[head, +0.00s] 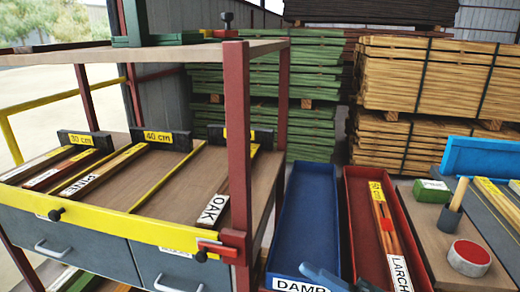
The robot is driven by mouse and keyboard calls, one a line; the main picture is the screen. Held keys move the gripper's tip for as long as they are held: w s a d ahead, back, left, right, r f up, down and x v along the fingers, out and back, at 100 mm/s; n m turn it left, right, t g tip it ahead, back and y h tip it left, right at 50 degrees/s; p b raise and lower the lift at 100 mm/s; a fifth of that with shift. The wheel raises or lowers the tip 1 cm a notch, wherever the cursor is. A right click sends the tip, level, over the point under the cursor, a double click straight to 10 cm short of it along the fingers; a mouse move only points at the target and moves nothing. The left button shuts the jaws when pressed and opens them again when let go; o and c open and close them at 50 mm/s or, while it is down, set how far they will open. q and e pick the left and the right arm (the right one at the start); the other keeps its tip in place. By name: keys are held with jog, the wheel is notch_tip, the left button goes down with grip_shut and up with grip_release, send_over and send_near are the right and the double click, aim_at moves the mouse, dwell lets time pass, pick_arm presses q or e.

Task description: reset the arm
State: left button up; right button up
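No arm or gripper of mine can be made out for certain in the head view. A blue-grey piece (326,278) with a dark end pokes up from the bottom edge, in front of the blue tray (305,215) and beside the red tray (353,228). It is cut off, and I cannot tell what it is. The blue tray has a partly covered label starting "DAMP" and looks empty. The red tray holds wooden strips (388,230) and a "LARCH" label (400,273).
A bench (185,190) at left has a yellow front rail (120,222), labelled strips and a red post (237,150). Timber stacks (435,75) stand behind.

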pick_arm(q)
jog(key=shift+s+a+r+m+g+y+p, duration=0.2)
jog(key=shift+r+g+p, duration=0.5)
jog(key=shift+p, duration=2.55)
jog(key=shift+w+a+r+m+g+y+p, duration=0.25)
jog(key=shift+r+p, duration=0.7)
jog(key=shift+p, duration=2.3)
pick_arm(e)
jog(key=s+d+f+m+h, duration=0.3)
jog(key=f+m+h, duration=0.5)
jog(key=m, duration=0.4)
jog(key=s+d+f+m+t+h, duration=0.1)
jog(key=s+d+f+m+h, duration=0.2)
jog(key=f+m+h, duration=0.5)
jog(key=shift+d+m, duration=0.6)
jog(key=shift+m, duration=1.3)
pick_arm(q)
jog(key=shift+s+d, duration=0.1)
jog(key=shift+s, duration=0.1)
pick_arm(e)
jog(key=shift+s, duration=0.1)
